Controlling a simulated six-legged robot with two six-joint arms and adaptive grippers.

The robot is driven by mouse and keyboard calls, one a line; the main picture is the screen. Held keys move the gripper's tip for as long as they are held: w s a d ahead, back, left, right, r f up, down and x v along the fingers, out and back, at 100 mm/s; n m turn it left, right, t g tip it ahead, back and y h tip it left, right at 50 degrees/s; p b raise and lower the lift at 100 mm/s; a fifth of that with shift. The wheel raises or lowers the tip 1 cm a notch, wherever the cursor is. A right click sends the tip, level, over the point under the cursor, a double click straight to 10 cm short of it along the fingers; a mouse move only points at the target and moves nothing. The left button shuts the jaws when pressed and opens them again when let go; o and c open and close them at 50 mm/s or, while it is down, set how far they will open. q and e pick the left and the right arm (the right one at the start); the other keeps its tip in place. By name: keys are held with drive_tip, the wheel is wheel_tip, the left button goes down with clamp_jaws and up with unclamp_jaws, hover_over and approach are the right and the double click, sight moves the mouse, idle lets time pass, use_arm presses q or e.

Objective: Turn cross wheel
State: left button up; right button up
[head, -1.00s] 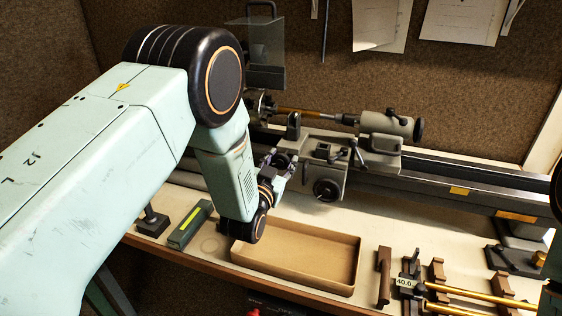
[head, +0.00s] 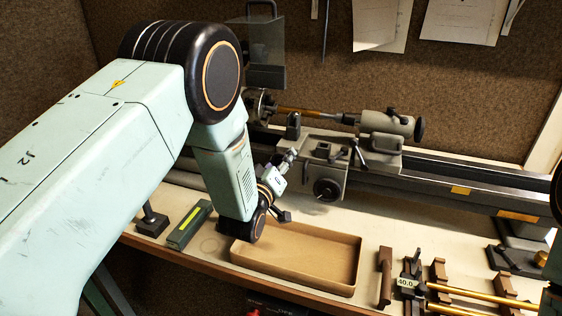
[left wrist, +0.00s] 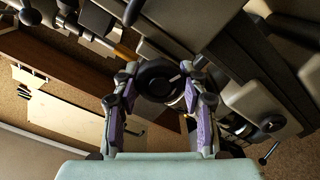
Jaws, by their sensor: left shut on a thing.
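The cross wheel (left wrist: 158,80) is a dark round handwheel on the lathe carriage (head: 322,150). In the left wrist view it sits between the two purple-and-grey fingers of my left gripper (left wrist: 160,72), which is shut on it. In the head view my left gripper (head: 289,160) is at the near left side of the carriage, and it mostly hides the wheel. My right gripper is not in view.
Another handwheel (head: 327,189) is on the carriage front, close to the right of my gripper. An open cardboard tray (head: 350,272) lies below. A green box (head: 188,226) is to its left. Brass tubes (head: 470,294) rest on brown supports at right.

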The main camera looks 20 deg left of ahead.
use_arm(q)
drive_tip(key=n, duration=0.5)
drive_tip(key=shift+f+n, duration=0.1)
drive_tip(key=shift+n, duration=0.2)
drive_tip(key=n, duration=0.5)
drive_tip(key=shift+a+n, duration=0.1)
drive_tip(key=shift+n, duration=0.3)
drive_tip(key=shift+s, duration=0.1)
drive_tip(key=shift+f, duration=0.1)
drive_tip(key=o, duration=1.2)
drive_tip(key=shift+c, duration=0.2)
drive_tip(key=s, duration=1.2)
drive_tip(key=shift+a, duration=0.2)
